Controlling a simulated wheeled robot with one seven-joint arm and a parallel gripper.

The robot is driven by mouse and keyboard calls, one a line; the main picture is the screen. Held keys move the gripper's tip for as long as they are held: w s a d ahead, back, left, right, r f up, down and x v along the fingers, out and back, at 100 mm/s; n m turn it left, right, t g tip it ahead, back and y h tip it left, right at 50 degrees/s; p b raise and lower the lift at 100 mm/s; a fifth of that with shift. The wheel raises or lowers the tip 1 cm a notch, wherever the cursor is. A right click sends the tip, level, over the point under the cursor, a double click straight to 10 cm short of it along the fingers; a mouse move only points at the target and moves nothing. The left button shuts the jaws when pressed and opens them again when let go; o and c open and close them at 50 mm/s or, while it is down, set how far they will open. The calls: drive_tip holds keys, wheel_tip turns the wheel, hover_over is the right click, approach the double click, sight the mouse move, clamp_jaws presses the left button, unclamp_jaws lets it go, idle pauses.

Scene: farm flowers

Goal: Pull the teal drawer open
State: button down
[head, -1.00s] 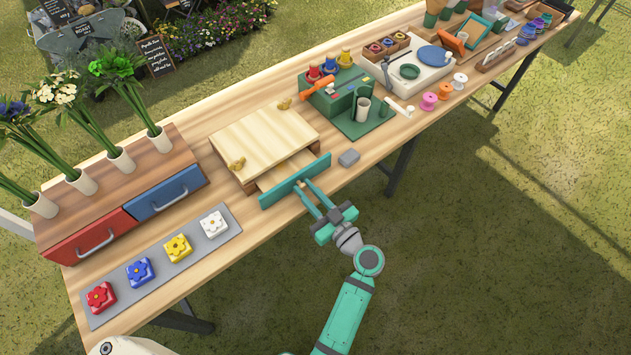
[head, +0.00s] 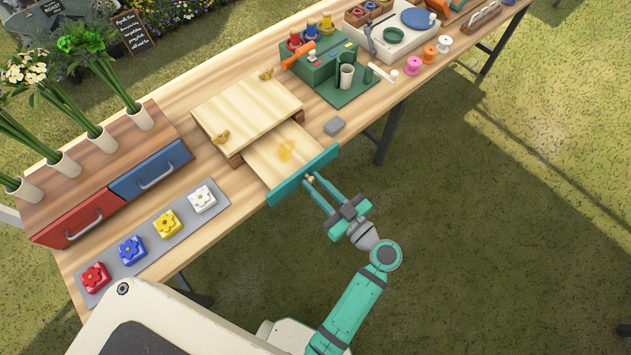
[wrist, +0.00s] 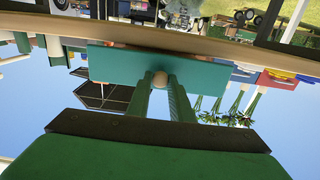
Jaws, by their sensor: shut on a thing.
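The teal drawer front (head: 303,175) stands out from under the light wooden box (head: 247,106), and its pale wooden tray (head: 275,150) shows between them. A faint yellow patch lies on the tray. My gripper (head: 312,180) is shut on a small round knob at the middle of the teal front. In the wrist view, the fingers (wrist: 160,95) close on the tan knob (wrist: 160,78) against the teal panel (wrist: 125,65). The wooden box sits flat on the table with brass wing nuts on top.
A red drawer (head: 75,220) and a blue drawer (head: 150,173) are left of the box, with flower buttons on a grey strip (head: 150,237) before them. A grey block (head: 334,126) lies right of the tray. Open space lies beyond the table's front edge.

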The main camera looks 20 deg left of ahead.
drive_tip(key=c, duration=1.6)
unclamp_jaws()
drive_tip(key=v, duration=1.1)
drive_tip(key=shift+f, duration=0.1)
